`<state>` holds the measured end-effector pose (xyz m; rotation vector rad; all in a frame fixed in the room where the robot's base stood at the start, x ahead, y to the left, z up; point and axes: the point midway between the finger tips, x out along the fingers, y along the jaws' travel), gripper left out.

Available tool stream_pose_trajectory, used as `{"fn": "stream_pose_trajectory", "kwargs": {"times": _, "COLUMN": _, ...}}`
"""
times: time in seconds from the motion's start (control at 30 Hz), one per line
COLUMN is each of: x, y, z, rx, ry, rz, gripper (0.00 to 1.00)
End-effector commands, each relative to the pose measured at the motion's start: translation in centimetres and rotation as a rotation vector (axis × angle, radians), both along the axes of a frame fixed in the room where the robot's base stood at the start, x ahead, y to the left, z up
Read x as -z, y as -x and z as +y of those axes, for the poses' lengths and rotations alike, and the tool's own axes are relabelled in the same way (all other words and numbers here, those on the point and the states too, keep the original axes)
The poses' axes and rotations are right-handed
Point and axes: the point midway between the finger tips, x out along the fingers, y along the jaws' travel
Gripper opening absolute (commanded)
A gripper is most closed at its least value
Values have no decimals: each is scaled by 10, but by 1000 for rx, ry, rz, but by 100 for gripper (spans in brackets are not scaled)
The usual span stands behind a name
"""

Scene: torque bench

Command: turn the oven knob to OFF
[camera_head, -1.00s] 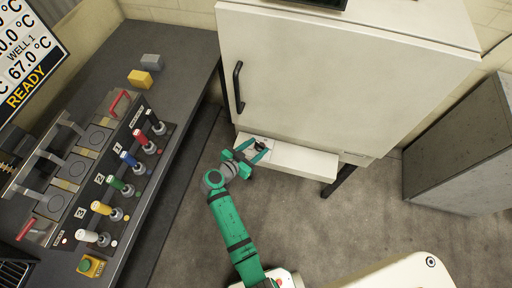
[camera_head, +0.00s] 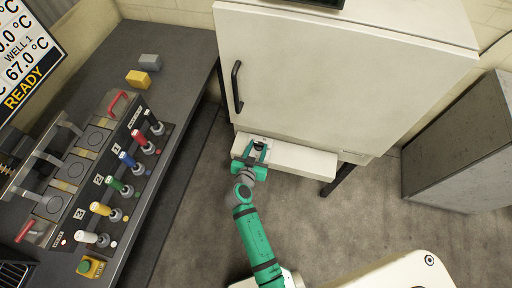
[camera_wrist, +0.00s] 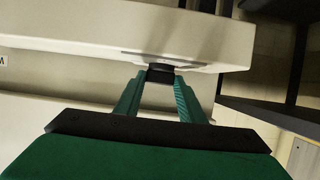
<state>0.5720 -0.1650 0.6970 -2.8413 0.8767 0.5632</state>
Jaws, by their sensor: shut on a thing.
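The oven (camera_head: 330,75) is the large cream cabinet with a black door handle. Its knob (camera_head: 259,147) is small and dark and sits on the ledge panel below the door, at the left end. My gripper (camera_head: 257,152) reaches up to the panel and is shut on the knob. In the wrist view the dark knob (camera_wrist: 160,70) sits between the tips of my two green fingers, under the cream panel. The knob's marks and pointer are too small or hidden to read.
The black door handle (camera_head: 237,87) stands out above the knob. A dark bench (camera_head: 180,55) with several coloured levers and two small blocks is on the left. A grey cabinet (camera_head: 460,150) stands at the right. The floor between is clear.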

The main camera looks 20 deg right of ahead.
Motion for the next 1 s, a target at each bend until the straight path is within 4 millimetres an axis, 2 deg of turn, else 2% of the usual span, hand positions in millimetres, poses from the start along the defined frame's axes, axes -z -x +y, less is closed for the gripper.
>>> {"fn": "stream_pose_trajectory", "kwargs": {"times": 0.5, "x": 0, "y": 4, "z": -7, "rx": -312, "ry": 2, "rz": 1, "gripper": 14}}
{"fn": "stream_pose_trajectory", "kwargs": {"times": 1.0, "x": 1, "y": 5, "z": -13, "rx": -505, "ry": 2, "rz": 4, "gripper": 14}}
